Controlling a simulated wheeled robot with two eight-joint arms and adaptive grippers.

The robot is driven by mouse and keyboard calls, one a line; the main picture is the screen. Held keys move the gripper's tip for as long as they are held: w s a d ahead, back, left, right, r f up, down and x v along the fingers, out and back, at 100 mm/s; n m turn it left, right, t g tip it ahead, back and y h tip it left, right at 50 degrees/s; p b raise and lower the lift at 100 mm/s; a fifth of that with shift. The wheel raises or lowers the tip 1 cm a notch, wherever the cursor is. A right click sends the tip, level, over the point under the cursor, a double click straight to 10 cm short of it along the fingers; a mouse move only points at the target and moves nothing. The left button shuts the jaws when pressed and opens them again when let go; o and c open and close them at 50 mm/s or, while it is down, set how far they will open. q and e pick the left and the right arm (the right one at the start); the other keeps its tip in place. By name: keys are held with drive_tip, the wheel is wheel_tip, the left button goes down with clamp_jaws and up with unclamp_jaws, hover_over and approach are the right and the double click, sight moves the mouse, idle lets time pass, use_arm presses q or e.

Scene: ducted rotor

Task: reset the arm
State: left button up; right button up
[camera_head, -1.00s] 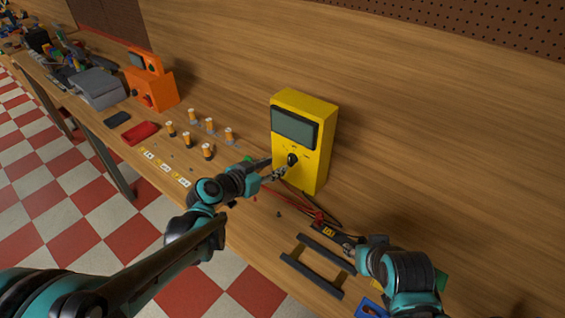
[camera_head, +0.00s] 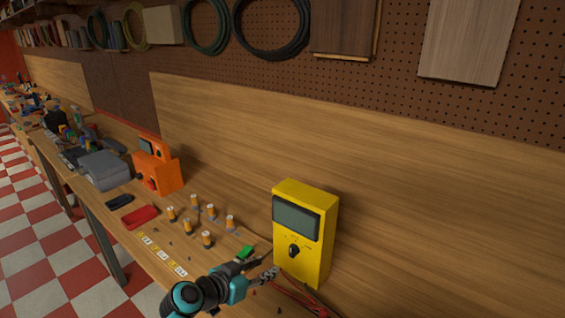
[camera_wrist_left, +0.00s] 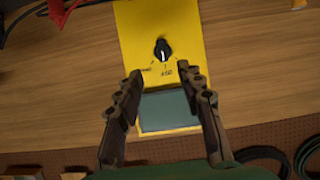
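My left gripper (camera_head: 264,268) is at the bottom middle of the head view, in front of the lower left of a yellow multimeter (camera_head: 318,250). The multimeter stands upright on the bench, with a grey screen (camera_head: 296,218) and a black dial (camera_head: 293,251). In the left wrist view the left gripper (camera_wrist_left: 160,90) has its two fingers apart with nothing held between them. The dial (camera_wrist_left: 162,50) and screen (camera_wrist_left: 167,111) show between and beyond the fingers. My right gripper is outside both current views.
An orange device (camera_head: 160,172), a grey case (camera_head: 104,170), a red item (camera_head: 140,217) and several orange-and-white cylinders (camera_head: 207,238) stand along the bench to the left. Red leads (camera_head: 292,292) lie by the multimeter. A pegboard with cable coils (camera_head: 272,28) hangs behind.

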use_arm(q)
drive_tip(key=s+a+f+n+g+y, duration=0.1)
drive_tip(key=s+a+f+n+y, duration=0.1)
drive_tip(key=s+a, duration=0.3)
drive_tip(key=s+a+f+n+g+y, duration=0.2)
drive_tip(key=s+a+f+n+y, duration=0.1)
drive_tip(key=s, duration=1)
drive_tip(key=a+n+y, duration=0.1)
drive_tip(key=a+y, duration=0.1)
drive_tip(key=shift+s+a+f+n+y, duration=0.15)
drive_tip(key=shift+s+a+n+y, duration=0.15)
drive_tip(key=shift+a+n, duration=0.1)
